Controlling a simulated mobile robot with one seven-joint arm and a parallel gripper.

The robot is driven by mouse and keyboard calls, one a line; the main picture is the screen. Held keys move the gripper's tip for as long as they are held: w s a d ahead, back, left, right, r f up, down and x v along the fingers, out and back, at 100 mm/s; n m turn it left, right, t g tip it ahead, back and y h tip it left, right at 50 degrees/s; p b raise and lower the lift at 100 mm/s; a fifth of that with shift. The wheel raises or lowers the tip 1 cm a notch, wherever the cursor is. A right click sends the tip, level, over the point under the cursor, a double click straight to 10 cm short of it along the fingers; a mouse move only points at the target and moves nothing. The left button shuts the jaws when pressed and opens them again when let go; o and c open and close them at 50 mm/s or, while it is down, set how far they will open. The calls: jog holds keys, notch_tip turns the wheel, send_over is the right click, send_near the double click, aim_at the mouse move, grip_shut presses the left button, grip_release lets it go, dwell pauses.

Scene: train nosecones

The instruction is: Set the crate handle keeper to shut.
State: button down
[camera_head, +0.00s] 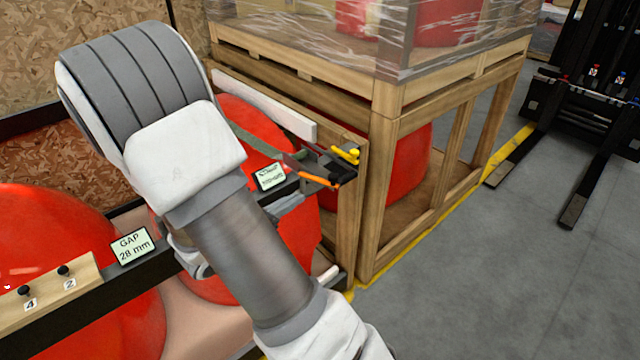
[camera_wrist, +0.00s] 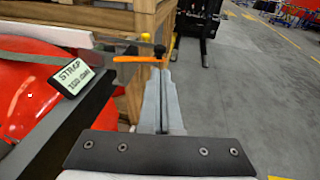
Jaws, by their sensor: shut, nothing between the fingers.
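An orange lever (camera_head: 320,180) sticks out sideways at the dark bracket on the near wooden crate's corner. It also shows in the wrist view (camera_wrist: 138,59), lying roughly level just beyond my fingertips. A yellow handle (camera_head: 346,155) sits just behind it. I cannot tell for certain which of these is the keeper, nor its setting. My gripper (camera_wrist: 162,72) is shut and empty, its fingers pointing at the right end of the orange lever. Whether the tips touch it is unclear. In the head view my arm hides most of the gripper.
A small strap label (camera_head: 270,177) sits on the dark rail left of the lever. A gap display (camera_head: 131,246) stands farther left among red nosecones (camera_head: 75,270). A wrapped wooden crate (camera_head: 385,165) stands behind. Forklift forks (camera_head: 575,205) lie right; grey floor there is free.

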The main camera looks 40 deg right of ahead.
aim_at(330, 179)
jog(key=x, duration=1.1)
